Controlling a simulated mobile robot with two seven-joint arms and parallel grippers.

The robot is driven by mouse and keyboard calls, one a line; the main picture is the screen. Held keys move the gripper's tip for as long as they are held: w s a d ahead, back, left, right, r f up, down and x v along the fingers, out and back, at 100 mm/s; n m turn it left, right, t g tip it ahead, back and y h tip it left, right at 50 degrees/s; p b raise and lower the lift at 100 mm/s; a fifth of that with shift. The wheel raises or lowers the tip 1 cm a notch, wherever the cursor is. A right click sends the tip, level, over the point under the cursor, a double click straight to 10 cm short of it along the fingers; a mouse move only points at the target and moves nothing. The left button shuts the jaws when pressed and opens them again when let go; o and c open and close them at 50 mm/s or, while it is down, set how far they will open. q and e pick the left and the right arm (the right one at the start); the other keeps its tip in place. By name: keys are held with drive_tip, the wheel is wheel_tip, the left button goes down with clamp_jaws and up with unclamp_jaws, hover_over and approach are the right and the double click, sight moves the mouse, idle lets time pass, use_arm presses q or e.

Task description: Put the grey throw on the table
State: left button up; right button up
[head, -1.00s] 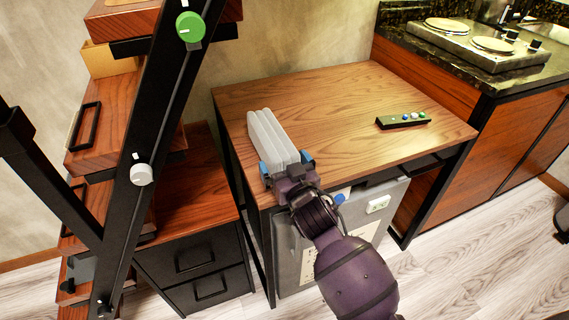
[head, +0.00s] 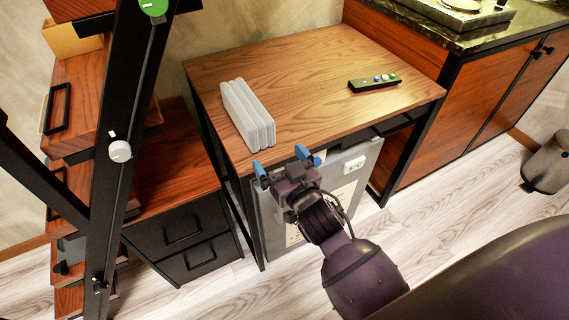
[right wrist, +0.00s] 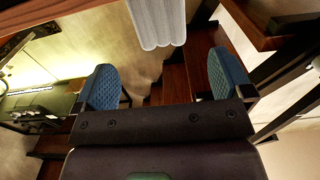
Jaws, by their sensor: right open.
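The grey throw (head: 247,114), a pale folded bundle with several rounded layers, lies on the left part of the wooden table (head: 310,80), close to its front left edge. My right gripper (head: 283,164) is open and empty, just in front of the table's front edge and apart from the throw. In the right wrist view the throw (right wrist: 158,22) shows at the top, beyond and between the two blue fingertips (right wrist: 165,88). My left gripper is not in view.
A black remote (head: 374,82) with coloured buttons lies on the table's right part. A stair with dark metal rails (head: 125,190) and wooden drawers stands at left. A kitchen counter (head: 450,28) adjoins at right. A grey fridge (head: 345,190) is under the table.

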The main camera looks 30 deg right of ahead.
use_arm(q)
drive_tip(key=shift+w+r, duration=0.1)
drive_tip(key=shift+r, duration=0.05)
use_arm(e)
drive_tip(key=shift+s, duration=0.7)
drive_tip(key=s+d+f+g, duration=0.2)
drive_tip(key=s+f, duration=0.3)
drive_tip(key=s, duration=0.3)
drive_tip(key=s+d+f+g, duration=0.3)
drive_tip(key=s+f, duration=0.2)
drive_tip(key=s, duration=0.4)
drive_tip(key=s+d+f+n+g, duration=0.1)
drive_tip(key=s+d+f+g, duration=0.2)
drive_tip(key=s, duration=0.6)
wheel_tip(320, 180, down, 2)
drive_tip(key=shift+d+f, duration=0.1)
drive_tip(key=shift+d, duration=0.1)
